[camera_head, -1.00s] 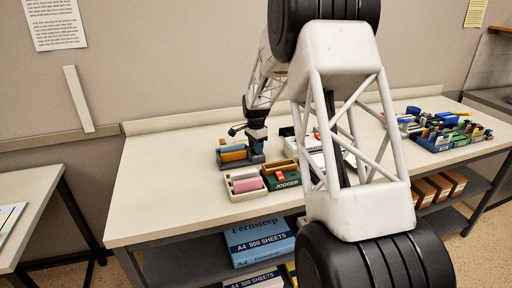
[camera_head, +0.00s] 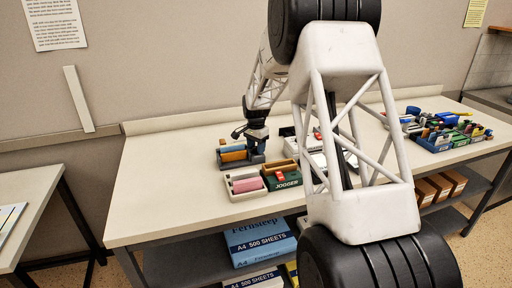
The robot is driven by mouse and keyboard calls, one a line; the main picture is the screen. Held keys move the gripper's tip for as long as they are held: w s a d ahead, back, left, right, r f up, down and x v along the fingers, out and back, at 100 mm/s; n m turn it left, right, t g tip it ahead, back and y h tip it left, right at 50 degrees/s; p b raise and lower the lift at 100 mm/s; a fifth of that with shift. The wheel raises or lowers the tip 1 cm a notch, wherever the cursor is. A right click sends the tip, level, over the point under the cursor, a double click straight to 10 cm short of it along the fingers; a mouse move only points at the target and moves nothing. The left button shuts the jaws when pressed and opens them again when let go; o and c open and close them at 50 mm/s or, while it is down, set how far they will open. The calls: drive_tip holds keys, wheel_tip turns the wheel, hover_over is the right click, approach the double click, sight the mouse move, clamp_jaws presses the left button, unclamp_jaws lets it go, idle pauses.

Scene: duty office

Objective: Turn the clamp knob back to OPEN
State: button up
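My gripper (camera_head: 255,146) is at the far end of my arm, pointing down at the right end of a dark blue-grey tray-like device (camera_head: 222,165) on the table. The device holds an orange roll or stack and a blue one. The clamp knob and any OPEN marking cannot be made out; my gripper hides that end of the device. The fingers are too small and dark to tell whether they are open, shut or touching the knob.
In front stand a white tray (camera_head: 230,188) with a pink block and a green box marked JOGGER (camera_head: 288,183). A blue organizer (camera_head: 434,146) with stationery stands at the right. The tabletop's left part (camera_head: 160,190) is clear. My arm blocks the middle of the view.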

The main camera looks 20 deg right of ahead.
sight(256, 147)
drive_tip(key=shift+w+a+m, duration=0.1)
drive_tip(key=shift+m, duration=0.4)
drive_tip(key=shift+m, duration=1.9)
wheel_tip(256, 147, up, 8)
drive_tip(key=s+a+r+n, duration=0.1)
drive_tip(key=s+a+r, duration=0.1)
drive_tip(key=s+r, duration=0.2)
drive_tip(key=s+a+r+n, duration=0.1)
drive_tip(key=s+a+r, duration=0.1)
drive_tip(key=s, duration=0.8)
drive_tip(key=s+a+r+n+t, duration=0.1)
drive_tip(key=s+a+r+n, duration=0.1)
drive_tip(key=s+r, duration=0.3)
drive_tip(key=shift+s+a+r, duration=0.2)
drive_tip(key=shift+s+r, duration=0.15)
drive_tip(key=shift+s, duration=1.15)
drive_tip(key=shift+w+f, duration=0.1)
drive_tip(key=shift+w, duration=0.05)
